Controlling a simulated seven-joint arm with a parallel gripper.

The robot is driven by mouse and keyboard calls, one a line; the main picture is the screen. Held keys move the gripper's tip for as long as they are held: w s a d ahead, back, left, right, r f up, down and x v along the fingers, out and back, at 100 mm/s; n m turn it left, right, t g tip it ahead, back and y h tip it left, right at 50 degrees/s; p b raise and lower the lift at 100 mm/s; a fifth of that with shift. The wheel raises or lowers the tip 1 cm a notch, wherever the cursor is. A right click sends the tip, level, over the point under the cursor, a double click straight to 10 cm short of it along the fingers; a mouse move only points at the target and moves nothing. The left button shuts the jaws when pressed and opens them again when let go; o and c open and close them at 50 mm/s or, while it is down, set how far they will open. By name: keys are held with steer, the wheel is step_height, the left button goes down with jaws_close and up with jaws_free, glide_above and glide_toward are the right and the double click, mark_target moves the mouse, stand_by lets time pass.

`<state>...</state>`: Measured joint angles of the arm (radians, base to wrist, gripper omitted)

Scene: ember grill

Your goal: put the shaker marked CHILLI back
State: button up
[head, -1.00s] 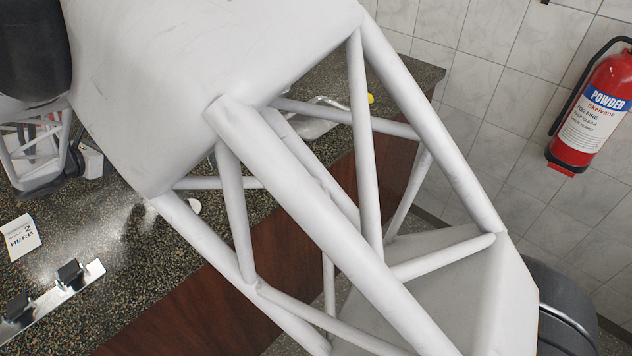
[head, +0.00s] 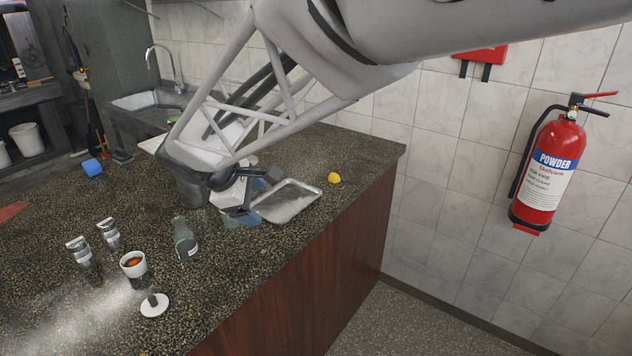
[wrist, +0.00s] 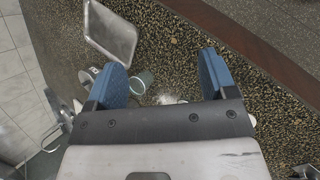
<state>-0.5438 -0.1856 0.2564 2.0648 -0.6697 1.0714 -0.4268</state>
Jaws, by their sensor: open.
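Two shakers with metal tops, the nearer shaker (head: 82,254) and the farther shaker (head: 109,236), stand upright on the dark speckled counter (head: 225,285) at the left of the head view. Their markings are too small to read, so I cannot tell which is CHILLI. My gripper (head: 243,207) is farther back to the right, low over the counter beside a metal tray. In the wrist view my gripper (wrist: 163,68) has its blue fingers spread wide with nothing held between them. A grey-green round vessel (wrist: 143,82) shows beyond the gap.
A white cup with reddish contents (head: 133,265), a white knobbed lid (head: 154,305) and a glass bottle (head: 185,240) stand near the shakers. The metal tray (head: 287,201) and a lemon (head: 334,178) lie near the counter's right edge.

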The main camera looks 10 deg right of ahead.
steer(key=s+d+m+g+y, duration=0.1)
steer(key=s+d+m+y, duration=0.4)
steer(key=s+d+m, duration=1)
steer(key=s+d+f, duration=0.1)
steer(key=s+d, duration=0.5)
steer(key=s, duration=0.3)
steer(key=shift+s+d, duration=0.15)
steer(key=shift+d, duration=0.15)
